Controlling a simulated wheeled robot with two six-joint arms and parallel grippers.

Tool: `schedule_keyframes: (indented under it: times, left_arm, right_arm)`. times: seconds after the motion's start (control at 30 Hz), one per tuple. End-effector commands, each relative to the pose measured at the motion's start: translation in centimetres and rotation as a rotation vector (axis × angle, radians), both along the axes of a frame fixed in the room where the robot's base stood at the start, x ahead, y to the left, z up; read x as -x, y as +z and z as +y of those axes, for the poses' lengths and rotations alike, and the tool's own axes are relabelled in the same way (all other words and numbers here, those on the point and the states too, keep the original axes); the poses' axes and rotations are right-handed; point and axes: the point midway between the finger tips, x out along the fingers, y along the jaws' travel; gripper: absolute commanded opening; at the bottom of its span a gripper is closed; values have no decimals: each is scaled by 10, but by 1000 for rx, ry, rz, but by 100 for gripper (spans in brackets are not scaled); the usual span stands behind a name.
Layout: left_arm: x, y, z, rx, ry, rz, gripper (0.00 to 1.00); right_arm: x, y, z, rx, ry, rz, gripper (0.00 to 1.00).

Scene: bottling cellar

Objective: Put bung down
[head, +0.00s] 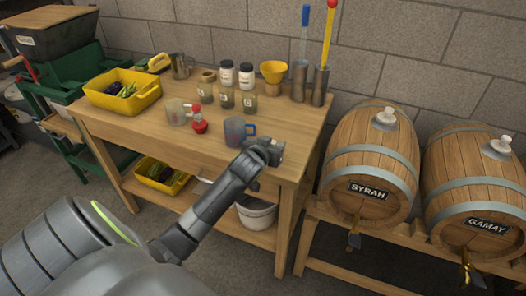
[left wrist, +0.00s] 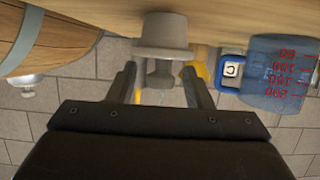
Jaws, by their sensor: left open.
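A grey bung (left wrist: 161,33) with a wide body and a narrower stem shows in the left wrist view, whose picture is upside down. Its wide end is against the wooden table top, with the stem pointing up. My left gripper (left wrist: 160,82) is open, with one finger on each side of the stem; I cannot tell whether they touch it. In the head view my left gripper (head: 268,151) is at the front right of the table (head: 290,115), and the bung is mostly hidden there. My right gripper is not in view.
A blue measuring cup (head: 236,132) stands close left of the gripper. A red-topped item (head: 199,122), a clear mug (head: 177,112), jars and a yellow crate (head: 122,98) stand farther left. The Syrah barrel (head: 366,165) and Gamay barrel (head: 475,185) are at right, each with a bung-like stopper on top.

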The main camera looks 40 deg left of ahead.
Motion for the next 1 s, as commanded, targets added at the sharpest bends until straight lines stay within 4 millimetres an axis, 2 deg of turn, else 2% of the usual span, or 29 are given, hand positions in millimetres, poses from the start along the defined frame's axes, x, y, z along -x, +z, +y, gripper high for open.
schedule_keyframes:
  times: [0.3,0.5,0.7,1.0]
  left_arm:
    - [50,18,-12,-1,0,0,46]
    - [76,28,-18,0,0,-1,46]
    - [89,33,-21,1,0,0,46]
    - [90,34,-21,1,0,0,46]
  right_arm:
    - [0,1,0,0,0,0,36]
    - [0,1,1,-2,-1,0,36]
    - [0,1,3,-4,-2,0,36]
    - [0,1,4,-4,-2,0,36]
